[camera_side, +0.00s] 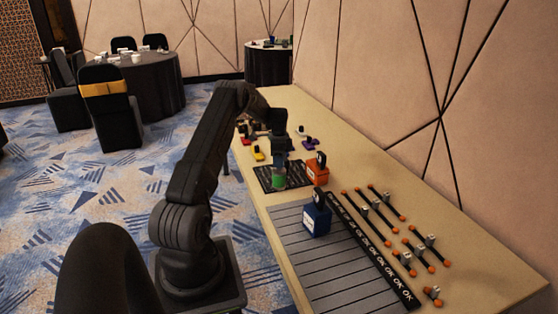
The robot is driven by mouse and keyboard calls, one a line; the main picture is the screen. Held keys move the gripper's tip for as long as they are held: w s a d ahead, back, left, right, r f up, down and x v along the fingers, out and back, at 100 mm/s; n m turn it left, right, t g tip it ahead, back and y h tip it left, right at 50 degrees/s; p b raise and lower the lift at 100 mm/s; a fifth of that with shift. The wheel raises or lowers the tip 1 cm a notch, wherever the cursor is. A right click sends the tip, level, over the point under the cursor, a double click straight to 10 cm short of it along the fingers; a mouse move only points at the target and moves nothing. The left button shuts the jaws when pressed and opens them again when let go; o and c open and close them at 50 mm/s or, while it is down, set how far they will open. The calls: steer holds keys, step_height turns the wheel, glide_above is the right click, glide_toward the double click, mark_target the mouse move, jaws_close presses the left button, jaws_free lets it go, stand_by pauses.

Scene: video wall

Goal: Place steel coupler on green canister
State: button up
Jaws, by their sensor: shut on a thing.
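The green canister (278,182) is small and stands on a dark mat on the long table. My gripper (281,156) is directly above it, pointing down and shut on a small grey piece that looks like the steel coupler. The piece is mostly hidden by the fingers and is low over the canister's top. I cannot tell whether the two touch.
An orange canister (318,174) stands close to the right of the green one, and a blue canister (316,219) stands nearer on a grey slatted panel (340,270). Several orange-ended rods with grey pieces lie at right. Small coloured items lie farther back.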

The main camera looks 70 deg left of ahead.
steer(key=o, duration=0.9)
steer(key=shift+f, duration=0.1)
steer(key=shift+o, duration=0.2)
